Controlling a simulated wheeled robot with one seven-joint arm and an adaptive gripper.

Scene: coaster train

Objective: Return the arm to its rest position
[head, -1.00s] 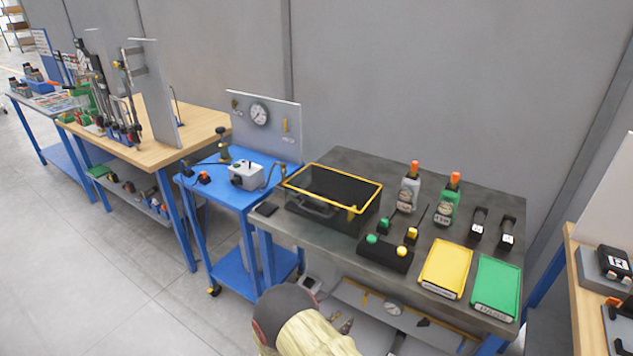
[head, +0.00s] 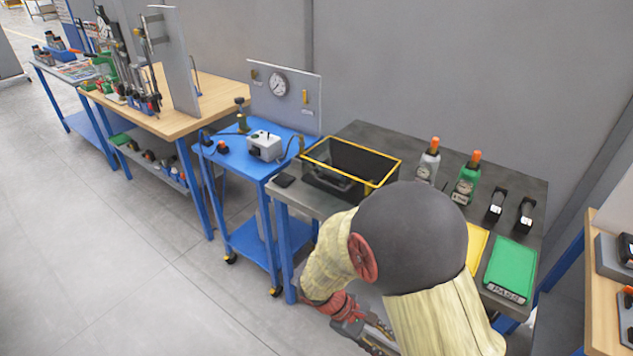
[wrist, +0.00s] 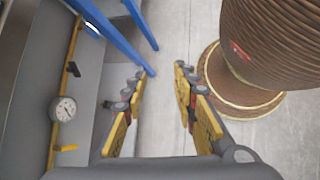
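My arm with its cream sleeve and dark round joint covers the lower middle of the head view. My gripper (head: 366,336) hangs low at the bottom of that view, in front of the dark grey table (head: 300,198), partly cut off by the frame edge. In the wrist view, my gripper (wrist: 161,72) shows two yellow-and-grey fingers spread apart, with bare floor between them and nothing held. My forearm hides the front middle of the table.
A black crate with a yellow rim (head: 352,143) and green tray (head: 511,270) sit on the table; a yellow tray (head: 477,247) is partly hidden. A blue cart (head: 262,181) stands left. Floor at left is clear.

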